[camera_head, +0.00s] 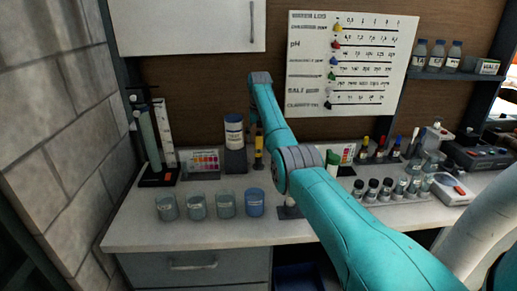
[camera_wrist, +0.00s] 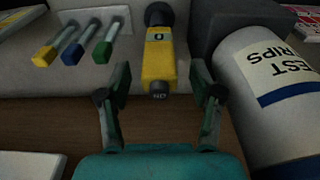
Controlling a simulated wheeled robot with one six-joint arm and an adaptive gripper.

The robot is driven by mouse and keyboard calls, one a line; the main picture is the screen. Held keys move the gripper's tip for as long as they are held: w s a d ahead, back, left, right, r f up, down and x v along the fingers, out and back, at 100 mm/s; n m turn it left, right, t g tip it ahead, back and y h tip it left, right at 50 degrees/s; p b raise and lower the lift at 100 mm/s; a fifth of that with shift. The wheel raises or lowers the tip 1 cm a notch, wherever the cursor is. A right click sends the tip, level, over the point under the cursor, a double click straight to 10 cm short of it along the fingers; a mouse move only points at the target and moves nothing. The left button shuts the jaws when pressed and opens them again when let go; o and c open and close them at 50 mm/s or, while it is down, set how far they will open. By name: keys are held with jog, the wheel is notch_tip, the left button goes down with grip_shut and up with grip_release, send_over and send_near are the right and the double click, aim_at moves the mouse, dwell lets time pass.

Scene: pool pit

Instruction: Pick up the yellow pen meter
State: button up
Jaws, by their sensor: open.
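The yellow pen meter (camera_wrist: 158,62) has a dark cap end and a small dark tip in the wrist view. It lies between the two fingers of my gripper (camera_wrist: 160,84). The fingers are spread, with visible gaps on both sides, and hold nothing. In the head view the pen meter (camera_head: 259,160) shows as a narrow yellow and black upright shape at the back of the counter, just right of a white bottle. In that view my gripper is mostly hidden by my teal arm.
The labelled test strips bottle (camera_wrist: 275,85) stands close beside the right finger in the wrist view. Rods with yellow, blue and green ends (camera_wrist: 72,52) are at upper left. In the head view, several beakers (camera_head: 196,207) line the front, and small bottles (camera_head: 371,190) stand right of my arm.

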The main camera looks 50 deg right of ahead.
notch_tip(320, 180, down, 3)
jog(key=shift+w+d+r, duration=0.1)
grip_shut()
jog(key=shift+r, duration=0.1)
notch_tip(320, 180, up, 10)
jog(key=shift+f, duration=0.1)
dwell(0.6)
